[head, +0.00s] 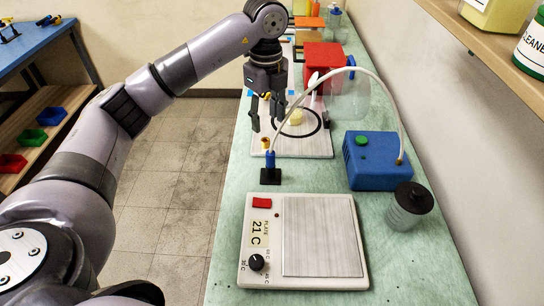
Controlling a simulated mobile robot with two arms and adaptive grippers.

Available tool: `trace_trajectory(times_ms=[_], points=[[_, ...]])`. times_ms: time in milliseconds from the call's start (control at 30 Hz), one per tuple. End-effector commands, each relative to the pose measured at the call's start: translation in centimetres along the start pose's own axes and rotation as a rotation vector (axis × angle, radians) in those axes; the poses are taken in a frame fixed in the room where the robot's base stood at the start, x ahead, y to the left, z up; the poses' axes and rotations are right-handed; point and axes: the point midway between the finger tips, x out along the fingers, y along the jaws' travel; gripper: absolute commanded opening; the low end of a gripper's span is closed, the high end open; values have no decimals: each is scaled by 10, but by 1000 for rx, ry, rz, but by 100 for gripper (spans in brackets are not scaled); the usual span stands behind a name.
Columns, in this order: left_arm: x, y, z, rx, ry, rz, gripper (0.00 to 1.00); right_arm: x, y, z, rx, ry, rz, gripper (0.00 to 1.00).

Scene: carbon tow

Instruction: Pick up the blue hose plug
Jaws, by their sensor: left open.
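The blue hose plug (270,160) stands upright in a small black holder (270,177) on the green bench. A white hose (352,71) rises from the plug's top and arcs to the blue box (376,160) on the right. My left gripper (267,123) points down with its fingers apart, above and beyond the plug in the picture. Nothing shows between its fingers, and it looks apart from the plug. My right gripper is out of view.
A hot plate (322,235) reading 21 C sits in front. A black-lidded jar (408,207) stands right of it. Behind the plug lie a pale board (308,147) with a black ring and a brass fitting, and a red box (325,57). A shelf (478,50) overhangs the right.

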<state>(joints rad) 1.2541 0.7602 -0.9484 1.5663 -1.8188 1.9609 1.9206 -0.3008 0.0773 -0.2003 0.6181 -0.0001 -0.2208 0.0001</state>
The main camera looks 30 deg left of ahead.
Motion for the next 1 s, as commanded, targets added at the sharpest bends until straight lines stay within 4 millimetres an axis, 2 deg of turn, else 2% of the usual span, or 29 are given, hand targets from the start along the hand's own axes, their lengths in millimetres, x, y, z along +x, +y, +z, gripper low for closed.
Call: trace_trajectory(times_ms=[133, 300, 567, 800, 1000], points=[[31, 1, 0, 0, 1, 5, 45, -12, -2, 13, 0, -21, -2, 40], [61, 0, 0, 0, 2, 2, 45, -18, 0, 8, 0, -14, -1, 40], [80, -1, -2, 0, 1, 0, 45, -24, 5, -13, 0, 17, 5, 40], [114, -4, -6, -1, 1, 1, 45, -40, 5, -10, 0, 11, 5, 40], [127, -5, -6, 0, 1, -2, 45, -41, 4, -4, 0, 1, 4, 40]])
